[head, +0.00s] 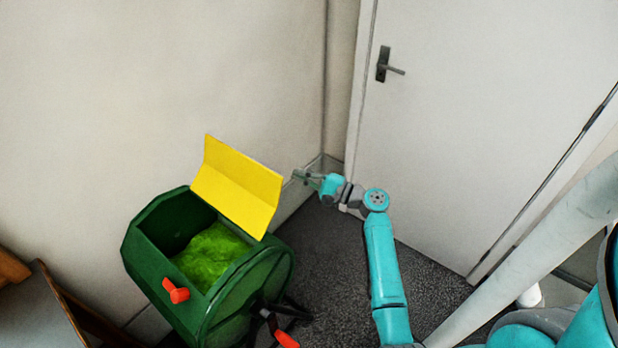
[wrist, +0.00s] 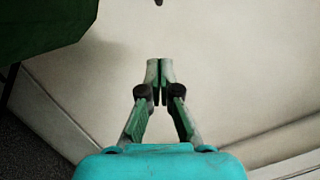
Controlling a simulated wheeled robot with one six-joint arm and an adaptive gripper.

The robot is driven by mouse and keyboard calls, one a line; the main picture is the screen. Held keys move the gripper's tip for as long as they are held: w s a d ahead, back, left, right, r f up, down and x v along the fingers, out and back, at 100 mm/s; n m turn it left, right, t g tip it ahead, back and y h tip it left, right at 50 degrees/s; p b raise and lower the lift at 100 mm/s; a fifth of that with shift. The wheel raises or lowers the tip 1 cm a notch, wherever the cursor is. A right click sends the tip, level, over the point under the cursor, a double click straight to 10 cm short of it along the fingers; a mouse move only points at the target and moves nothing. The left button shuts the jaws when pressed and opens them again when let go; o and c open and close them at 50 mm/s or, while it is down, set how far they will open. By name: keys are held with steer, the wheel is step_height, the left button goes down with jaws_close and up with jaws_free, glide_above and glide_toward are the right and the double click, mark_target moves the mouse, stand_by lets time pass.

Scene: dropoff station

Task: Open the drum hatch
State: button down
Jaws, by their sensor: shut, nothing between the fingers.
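The green drum (head: 170,290) stands at the lower left in the head view, with green material (head: 212,255) inside its opening. Its yellow hatch (head: 238,188) stands raised at the far right side of the opening, so the inside shows. A red handle (head: 176,290) sits on the drum's front by the opening. My gripper (head: 300,177) is to the right of the hatch, apart from it. In the wrist view my gripper (wrist: 160,68) is shut with its fingertips together and empty. Part of the green drum (wrist: 45,25) fills the upper left corner there.
A white door (head: 480,130) with a dark lever handle (head: 385,68) is at the right. A pale wall (head: 150,90) stands behind the drum. Dark floor (head: 325,260) is clear between drum and door. Brown wooden furniture (head: 40,305) is at the lower left.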

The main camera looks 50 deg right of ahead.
steer(key=w+a+r, duration=0.2)
steer(key=w+a, duration=0.2)
steer(key=a, duration=0.1)
steer(key=shift+w, duration=0.35)
steer(key=shift+r, duration=0.1)
steer(key=shift+a+r+n+g, duration=0.5)
steer(key=shift+a+r+n, duration=1.1)
steer(key=shift+r, duration=0.2)
steer(key=shift+d, duration=0.1)
